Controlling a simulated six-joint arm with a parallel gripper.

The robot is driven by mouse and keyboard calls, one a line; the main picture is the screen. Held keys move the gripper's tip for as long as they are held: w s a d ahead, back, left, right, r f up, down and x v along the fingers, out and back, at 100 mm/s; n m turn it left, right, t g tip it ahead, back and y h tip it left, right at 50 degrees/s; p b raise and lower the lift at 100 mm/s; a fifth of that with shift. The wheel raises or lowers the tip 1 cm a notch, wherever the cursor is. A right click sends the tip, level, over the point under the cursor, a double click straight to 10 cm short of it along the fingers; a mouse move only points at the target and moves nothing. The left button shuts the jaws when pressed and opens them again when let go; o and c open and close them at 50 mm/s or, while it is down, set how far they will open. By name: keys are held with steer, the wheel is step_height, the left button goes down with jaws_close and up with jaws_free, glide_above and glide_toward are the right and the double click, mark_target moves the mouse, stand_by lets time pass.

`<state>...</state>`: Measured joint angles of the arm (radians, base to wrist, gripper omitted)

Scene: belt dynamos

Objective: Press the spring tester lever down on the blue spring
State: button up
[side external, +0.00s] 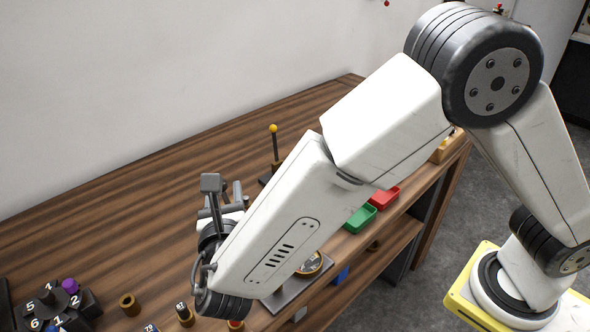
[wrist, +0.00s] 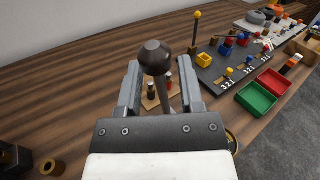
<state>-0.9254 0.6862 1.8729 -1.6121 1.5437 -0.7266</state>
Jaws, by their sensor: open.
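A lever with a dark round knob (wrist: 156,57) and a grey shaft stands between the two fingers of my gripper (wrist: 158,88) in the wrist view. The fingers are apart, one on each side of it; I cannot tell whether either touches it. In the side view my gripper (side external: 231,192) is above the table, partly hidden by my arm. A round brass-rimmed dial (side external: 309,264) sits on a grey plate (side external: 290,296), largely behind my arm. Its edge shows beside my gripper in the wrist view (wrist: 232,141). I cannot make out the blue spring.
A yellow-knobbed post (wrist: 197,15) stands beside a dark board (wrist: 217,76) with small coloured parts. Green (wrist: 255,99) and red (wrist: 273,81) trays lie near the table edge. Dark numbered blocks (side external: 55,305) and a brass ring (side external: 129,304) are at lower left. The wooden table (side external: 130,215) is clear behind.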

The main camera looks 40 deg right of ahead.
jaws_close()
stand_by(1.5)
